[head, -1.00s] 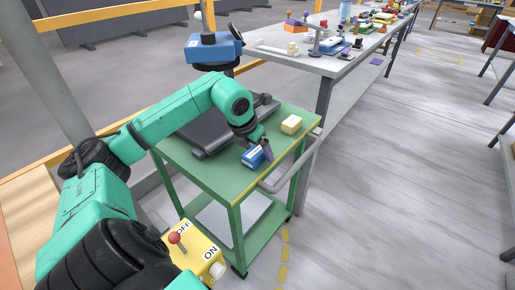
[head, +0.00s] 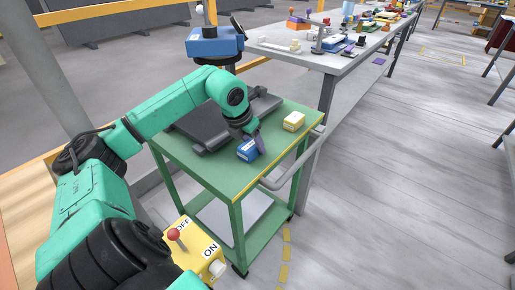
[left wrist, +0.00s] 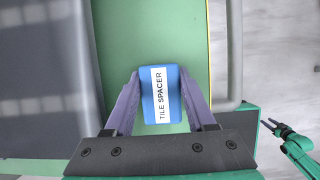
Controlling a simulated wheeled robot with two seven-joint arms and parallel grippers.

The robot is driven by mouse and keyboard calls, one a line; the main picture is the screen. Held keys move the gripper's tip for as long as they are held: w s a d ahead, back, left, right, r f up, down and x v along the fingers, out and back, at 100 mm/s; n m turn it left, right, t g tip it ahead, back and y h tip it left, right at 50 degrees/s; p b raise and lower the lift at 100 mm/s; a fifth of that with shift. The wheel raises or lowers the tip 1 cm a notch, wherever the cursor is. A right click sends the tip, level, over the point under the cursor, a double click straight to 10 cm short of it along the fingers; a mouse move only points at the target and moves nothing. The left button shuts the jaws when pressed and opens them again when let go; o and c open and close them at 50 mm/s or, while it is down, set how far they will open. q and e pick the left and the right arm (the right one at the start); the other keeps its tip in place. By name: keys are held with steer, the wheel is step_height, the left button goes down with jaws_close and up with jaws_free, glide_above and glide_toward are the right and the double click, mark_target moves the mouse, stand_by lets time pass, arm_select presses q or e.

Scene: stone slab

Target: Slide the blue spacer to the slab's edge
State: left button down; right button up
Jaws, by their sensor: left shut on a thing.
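The blue spacer (head: 245,151) is a small blue block on the green cart top, in front of the dark grey slab (head: 190,122). In the left wrist view the spacer (left wrist: 174,99) shows a white label reading TILE SPACER. My left gripper (head: 254,146) is shut on it; its two purple fingers (left wrist: 160,100) lie along the spacer's sides. In that view the dark slab (left wrist: 45,70) lies to the left, with a green gap between it and the spacer. My right gripper (left wrist: 267,124) shows small at the lower right of that view, away from the cart; its opening is unclear.
A cream block (head: 293,121) stands on the cart top (head: 230,186), right of the spacer. A grey handle rail (head: 290,165) runs along the cart's right side. A yellow switch box (head: 195,255) is at the lower front. A grey workbench (head: 345,62) with several items stands behind.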

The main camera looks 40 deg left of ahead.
arm_select(q)
steer(key=shift+a+f+b, duration=0.1)
steer(key=shift+a+b, duration=1.45)
steer(key=shift+a, duration=0.85)
steer(key=shift+c, duration=0.8)
jaws_free()
steer(key=shift+r, duration=0.2)
steer(key=shift+a, duration=0.1)
